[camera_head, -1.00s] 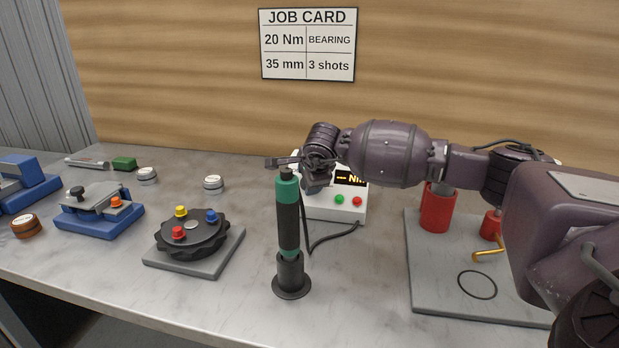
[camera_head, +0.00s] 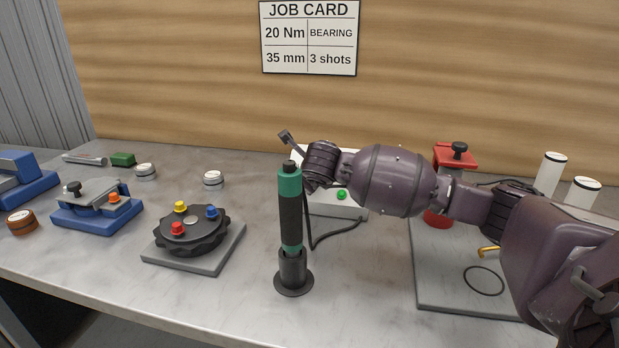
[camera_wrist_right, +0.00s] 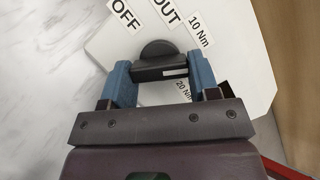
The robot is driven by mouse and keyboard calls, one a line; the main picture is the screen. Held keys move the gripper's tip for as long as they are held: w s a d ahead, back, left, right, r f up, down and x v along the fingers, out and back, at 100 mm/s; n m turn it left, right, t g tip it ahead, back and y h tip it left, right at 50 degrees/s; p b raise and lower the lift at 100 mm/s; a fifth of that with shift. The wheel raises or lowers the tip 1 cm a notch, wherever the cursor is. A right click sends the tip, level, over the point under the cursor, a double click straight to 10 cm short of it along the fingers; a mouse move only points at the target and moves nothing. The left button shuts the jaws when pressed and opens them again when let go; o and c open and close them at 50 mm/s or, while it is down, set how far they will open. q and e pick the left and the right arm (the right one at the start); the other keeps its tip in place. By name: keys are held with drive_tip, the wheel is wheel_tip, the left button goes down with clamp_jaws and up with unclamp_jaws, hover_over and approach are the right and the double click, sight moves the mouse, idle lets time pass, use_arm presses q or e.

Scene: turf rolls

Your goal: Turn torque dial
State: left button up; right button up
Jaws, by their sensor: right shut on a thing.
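The torque dial (camera_wrist_right: 158,62) is a black knob with a bar grip on a white panel (camera_wrist_right: 235,60). Labels OFF, OUT, 10 Nm and 20 Nm surround it in the right wrist view. My right gripper (camera_wrist_right: 162,76) has its blue fingers on both ends of the bar. A short white mark shows near the bar's right end. In the head view the white controller box (camera_head: 330,208) is mostly behind my right arm, which hides the dial and display. My left gripper is not in view.
A green and black driver (camera_head: 290,215) stands upright in its holder in front of the box, close to my right gripper, with a cable behind. A black round fixture (camera_head: 190,232) stands left. A job card (camera_head: 309,38) reads 20 Nm.

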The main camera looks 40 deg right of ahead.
drive_tip(key=m+b, duration=0.1)
drive_tip(key=f+m+h, duration=0.1)
drive_tip(key=m, duration=0.1)
drive_tip(key=shift+b, duration=0.4)
drive_tip(key=shift+w+a+f+m+h+b, duration=0.1)
drive_tip(key=shift+f+m+h+b, duration=0.15)
drive_tip(key=shift+m+b, duration=0.7)
drive_tip(key=m+b, duration=0.1)
drive_tip(key=m, duration=0.1)
drive_tip(key=m+h+b, duration=0.1)
drive_tip(key=m+b, duration=0.1)
drive_tip(key=shift+a+r+h, duration=0.1)
drive_tip(key=shift+h, duration=0.15)
drive_tip(key=shift+m+g+b, duration=0.3)
drive_tip(key=shift+m+b, duration=0.05)
drive_tip(key=shift+r+m+h+b, duration=0.35)
drive_tip(key=shift+m+b, duration=0.3)
drive_tip(key=shift+m, duration=0.45)
drive_tip(key=shift+a+r, duration=0.1)
drive_tip(key=shift+r, duration=0.05)
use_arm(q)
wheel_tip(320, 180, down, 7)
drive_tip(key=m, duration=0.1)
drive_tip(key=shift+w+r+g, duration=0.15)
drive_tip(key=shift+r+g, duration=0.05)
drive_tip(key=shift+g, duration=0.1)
use_arm(e)
drive_tip(key=shift+m, duration=0.3)
